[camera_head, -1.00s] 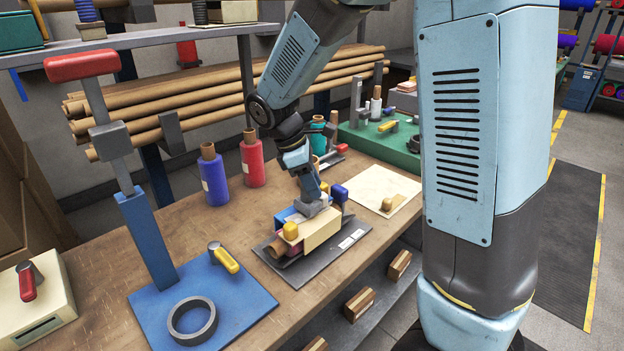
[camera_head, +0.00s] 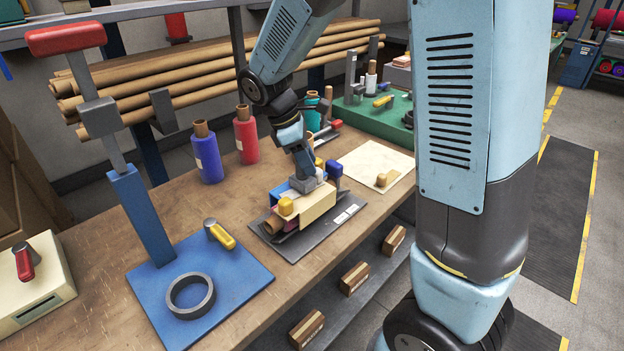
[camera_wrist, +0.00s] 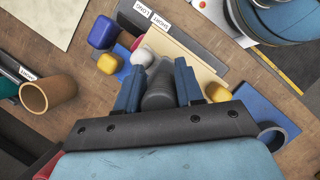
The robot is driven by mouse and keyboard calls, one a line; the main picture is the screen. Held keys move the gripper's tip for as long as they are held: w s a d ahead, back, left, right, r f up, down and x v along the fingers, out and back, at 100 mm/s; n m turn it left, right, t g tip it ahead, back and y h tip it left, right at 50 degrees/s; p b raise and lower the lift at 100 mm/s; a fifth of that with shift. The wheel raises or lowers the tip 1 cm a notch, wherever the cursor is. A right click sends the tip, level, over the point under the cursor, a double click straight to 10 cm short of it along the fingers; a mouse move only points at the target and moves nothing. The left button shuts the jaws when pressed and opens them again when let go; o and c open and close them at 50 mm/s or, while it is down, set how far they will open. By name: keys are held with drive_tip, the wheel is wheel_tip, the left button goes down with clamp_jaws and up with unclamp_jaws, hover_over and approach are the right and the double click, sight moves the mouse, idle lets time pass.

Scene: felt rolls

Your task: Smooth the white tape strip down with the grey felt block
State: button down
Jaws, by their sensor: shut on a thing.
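My gripper (camera_head: 303,178) points down over a fixture and is shut on the grey felt block (camera_head: 306,185). In the wrist view the block (camera_wrist: 160,90) sits between the two blue fingers. The fixture has a beige front wall (camera_head: 318,204), blue parts and a yellow knob (camera_head: 286,207). A felt roll with a brown core (camera_head: 273,227) lies in it, its end sticking out at the left. The block is at the top of the fixture; I cannot tell whether it touches the roll. The white tape strip cannot be made out, perhaps hidden under the block and fingers.
The fixture stands on a dark plate (camera_head: 290,248) with white labels. A blue board (camera_head: 235,275) with a grey ring (camera_head: 190,296) and an upright tool is at left. Blue (camera_head: 207,155) and red (camera_head: 246,137) rolls stand behind. A cream sheet (camera_head: 368,163) lies to the right.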

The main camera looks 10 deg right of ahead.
drive_tip(key=shift+f, duration=0.3)
idle(0.4)
drive_tip(key=shift+s+a, duration=0.4)
drive_tip(key=shift+a, duration=0.35)
drive_tip(key=shift+s+a, duration=0.35)
drive_tip(key=shift+a, duration=0.4)
drive_tip(key=shift+w+d+f, duration=0.1)
drive_tip(key=shift+w+d, duration=0.15)
drive_tip(key=shift+d, duration=0.25)
drive_tip(key=shift+w+d, duration=0.2)
drive_tip(key=shift+d, duration=0.25)
drive_tip(key=shift+s+a, duration=0.2)
drive_tip(key=shift+a, duration=0.25)
drive_tip(key=shift+s+a, duration=0.2)
drive_tip(key=shift+a, duration=0.25)
drive_tip(key=shift+d, duration=0.1)
